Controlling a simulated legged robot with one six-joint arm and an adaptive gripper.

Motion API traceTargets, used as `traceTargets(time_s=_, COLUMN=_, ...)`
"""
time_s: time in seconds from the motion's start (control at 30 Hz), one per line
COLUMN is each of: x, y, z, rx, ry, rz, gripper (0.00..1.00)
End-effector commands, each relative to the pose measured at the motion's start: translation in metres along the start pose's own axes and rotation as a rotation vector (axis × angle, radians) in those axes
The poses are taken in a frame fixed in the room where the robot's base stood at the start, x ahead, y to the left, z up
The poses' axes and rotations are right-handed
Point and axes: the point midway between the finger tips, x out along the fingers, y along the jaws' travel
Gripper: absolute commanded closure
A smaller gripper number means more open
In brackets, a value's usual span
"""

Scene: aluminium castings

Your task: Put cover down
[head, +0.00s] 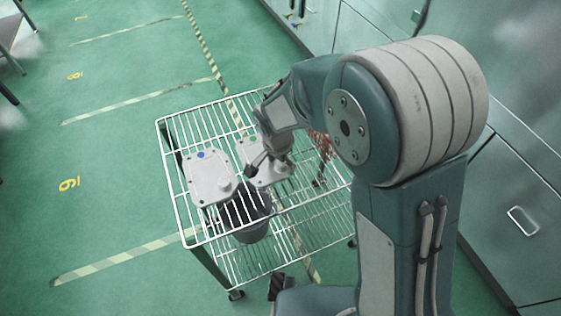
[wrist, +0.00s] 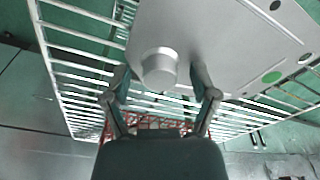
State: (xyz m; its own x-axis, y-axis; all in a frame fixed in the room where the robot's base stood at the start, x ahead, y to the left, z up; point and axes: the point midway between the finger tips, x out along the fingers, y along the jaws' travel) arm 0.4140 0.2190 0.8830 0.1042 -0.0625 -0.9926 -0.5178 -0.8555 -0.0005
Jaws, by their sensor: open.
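A flat grey cover (head: 275,176) with rounded corners lies on the top shelf of a wire cart, under my gripper (head: 258,160). In the wrist view the same cover (wrist: 225,45) fills the upper right, with a green dot and a round knob (wrist: 158,68). My gripper (wrist: 163,84) is open, one finger on each side of the knob. I cannot tell whether the fingers touch it. A second grey cover (head: 209,181) with a blue dot lies to the left on the same shelf. My arm hides part of the first cover.
The white wire cart (head: 181,222) has a lower shelf with a dark bin (head: 252,232) and red items (head: 323,145). The back of the top shelf is bare. Grey cabinets (head: 375,45) stand at the right.

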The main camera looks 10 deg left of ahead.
Motion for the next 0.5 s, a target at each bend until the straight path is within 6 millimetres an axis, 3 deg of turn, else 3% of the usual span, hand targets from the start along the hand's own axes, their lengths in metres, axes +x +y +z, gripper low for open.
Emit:
traceTargets(time_s=0.23, x=-0.013, y=-0.001, z=-0.001, rx=0.001, ry=0.002, rz=-0.004, gripper=0.24)
traceTargets(time_s=0.5, x=-0.067, y=-0.001, z=-0.001, rx=0.000, ry=0.003, rz=-0.006, gripper=0.24)
